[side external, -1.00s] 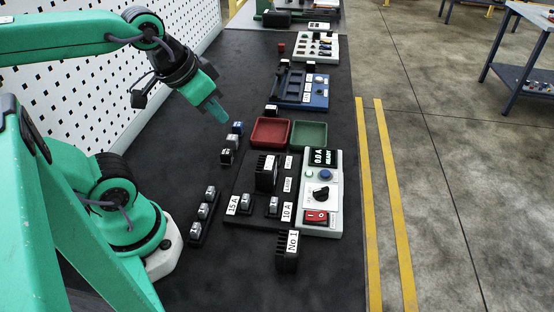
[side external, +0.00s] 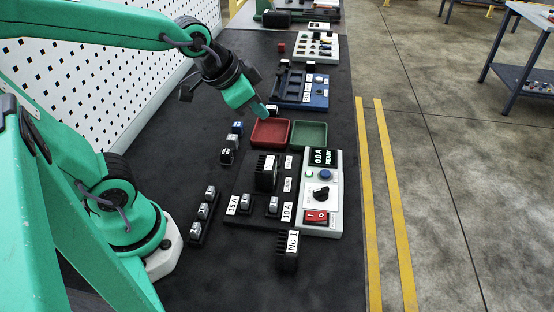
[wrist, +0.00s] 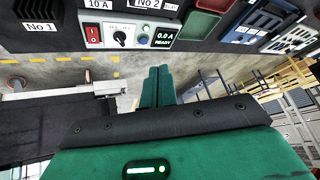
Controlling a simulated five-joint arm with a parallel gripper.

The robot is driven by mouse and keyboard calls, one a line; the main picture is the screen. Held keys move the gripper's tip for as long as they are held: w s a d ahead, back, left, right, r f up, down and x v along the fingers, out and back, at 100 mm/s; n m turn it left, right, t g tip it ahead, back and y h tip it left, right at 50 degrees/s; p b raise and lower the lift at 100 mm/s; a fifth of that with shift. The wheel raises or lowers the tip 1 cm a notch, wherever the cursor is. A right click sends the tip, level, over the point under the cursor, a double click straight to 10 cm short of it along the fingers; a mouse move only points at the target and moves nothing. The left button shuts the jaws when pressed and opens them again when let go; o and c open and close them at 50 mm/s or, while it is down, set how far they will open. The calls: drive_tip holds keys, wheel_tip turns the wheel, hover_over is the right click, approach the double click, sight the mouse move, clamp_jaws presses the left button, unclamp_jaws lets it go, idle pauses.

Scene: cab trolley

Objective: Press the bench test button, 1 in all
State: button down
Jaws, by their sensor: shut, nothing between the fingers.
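The white bench panel (side external: 336,210) stands at the right of the black board. It carries a blue button (side external: 326,175), a pale green round button or lamp (side external: 309,174), a black knob (side external: 321,192), a red rocker switch (side external: 316,217) and a display (side external: 321,157) reading 0.0 A READY. Button labels are too small to read. In the wrist view the panel is near the top, with the blue button (wrist: 143,40) visible. My gripper (side external: 266,113) is shut and empty, above the red tray, apart from the panel. Its closed fingers (wrist: 158,85) point towards the panel side.
A red tray (side external: 256,141) and green tray (side external: 324,137) lie beyond the panel. Black finned blocks, one marked No 1 (side external: 287,262), stand on and near the board. Small modules sit left of it. A blue rack (side external: 317,103) stands further back.

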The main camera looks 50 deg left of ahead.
sight(321, 174)
drive_tip(key=w+d+f+m+t, duration=0.1)
drive_tip(key=w+d+f+m, duration=0.2)
drive_tip(key=w, duration=0.4)
drive_tip(key=w+d+f+m+t+h, duration=0.1)
drive_tip(key=w+d+f+m, duration=0.2)
drive_tip(key=w+f+m, duration=0.1)
drive_tip(key=shift+w+d+f+m, duration=0.25)
drive_tip(key=shift+w+f, duration=0.6)
drive_tip(key=shift+w, duration=0.55)
drive_tip(key=shift+f, duration=0.15)
drive_tip(key=shift+f, duration=4.25)
drive_tip(key=shift+a+f, duration=0.1)
drive_tip(key=shift+f, duration=0.85)
drive_tip(key=shift+r, duration=0.95)
